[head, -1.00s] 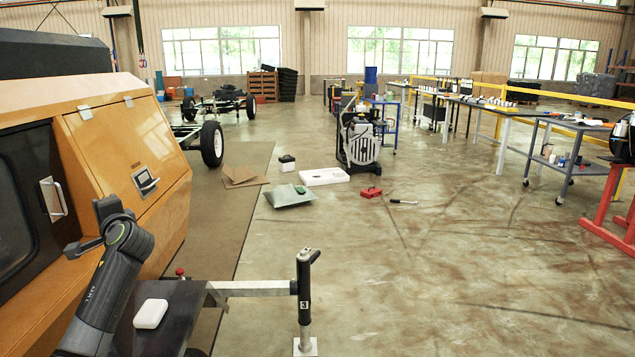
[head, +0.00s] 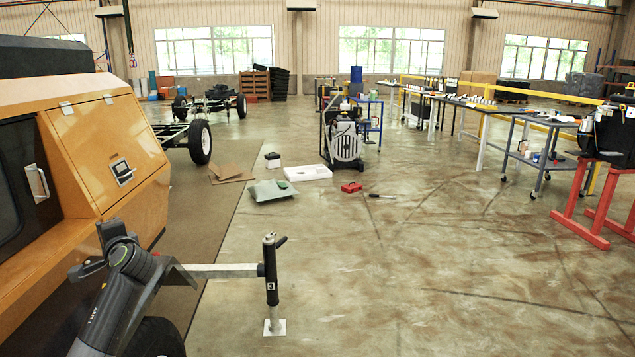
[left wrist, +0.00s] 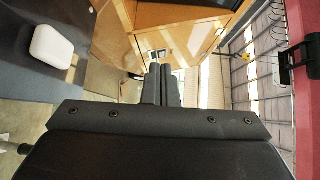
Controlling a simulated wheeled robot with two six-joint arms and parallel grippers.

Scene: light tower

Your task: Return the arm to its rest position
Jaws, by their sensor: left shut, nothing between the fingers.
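My right arm and gripper are in neither view.
The orange camper (head: 105,150) stands close on the left. A hitch with a black jack (head: 270,275) marked 3 stands near my left arm. The floor to the right is mostly clear.

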